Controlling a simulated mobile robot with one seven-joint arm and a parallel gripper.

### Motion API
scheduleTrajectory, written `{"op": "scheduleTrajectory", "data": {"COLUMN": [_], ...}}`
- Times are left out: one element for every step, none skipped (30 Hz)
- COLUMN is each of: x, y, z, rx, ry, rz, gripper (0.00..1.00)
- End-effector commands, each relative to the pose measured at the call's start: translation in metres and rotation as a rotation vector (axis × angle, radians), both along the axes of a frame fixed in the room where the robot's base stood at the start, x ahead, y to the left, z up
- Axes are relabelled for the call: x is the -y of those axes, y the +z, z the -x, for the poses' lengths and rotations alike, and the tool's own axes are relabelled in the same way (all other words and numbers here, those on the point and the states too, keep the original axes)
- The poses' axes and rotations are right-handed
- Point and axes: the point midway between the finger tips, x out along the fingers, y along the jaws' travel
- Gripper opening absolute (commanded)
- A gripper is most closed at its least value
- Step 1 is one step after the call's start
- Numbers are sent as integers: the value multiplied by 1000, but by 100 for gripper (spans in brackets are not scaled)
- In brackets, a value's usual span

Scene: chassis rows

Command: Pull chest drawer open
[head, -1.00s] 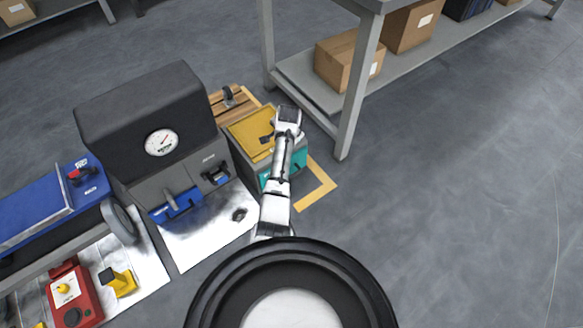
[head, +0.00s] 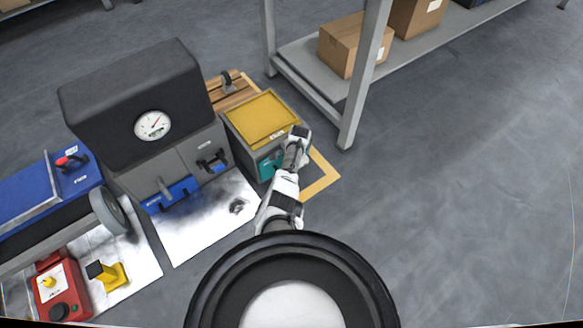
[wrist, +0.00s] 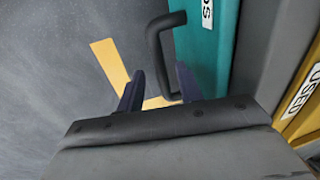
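The chest (head: 245,151) is a grey box with a yellow top, standing on the floor right of the gauge machine. Its teal drawer front (head: 270,164) faces my arm, and part of it is hidden behind my arm. The wrist view shows the teal front (wrist: 207,50) with a black bar handle (wrist: 156,50) standing out from it. My gripper (wrist: 157,83) is open, its two dark fingers apart and pointing toward the handle. The handle's lower end lies near the space between the fingertips; I cannot tell whether they touch. In the head view my gripper (head: 297,137) is in front of the chest.
A gauge machine (head: 135,95) with blue-handled fronts stands left of the chest. A grey shelf (head: 322,75) with cardboard boxes is behind right. Yellow tape (head: 322,180) marks the floor. The floor at right is clear.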

Motion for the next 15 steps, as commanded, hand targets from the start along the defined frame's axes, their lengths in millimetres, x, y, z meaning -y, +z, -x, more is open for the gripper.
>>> {"op": "scheduleTrajectory", "data": {"x": [-1, -1, -1, -2, -2, -2, -2, -2, -2, -2, -2, -2, -2, -2, -2], "y": [-7, -9, -11, -12, -12, -13, -13, -13, -13, -13, -13, -13, -13, -13, -13], "z": [-1, -2, -2, -2, -2, -3, -3, -2, -2, -2, -2, -2, -2, -2, -2], "rx": [0, -1, 0, 1, 1, 1, 1, 1, 1, 1, 1, 1, 1, 1, 1], "ry": [0, 0, 1, 1, 1, 1, 1, 1, 1, 1, 1, 1, 1, 1, 1], "rz": [0, -1, 0, 0, 0, 0, 0, 0, 0, 0, 0, 0, 0, 0, 0], "gripper": [36, 36, 36, 36, 36, 36, 36, 36, 36, 36, 36, 36, 36, 36, 32]}}
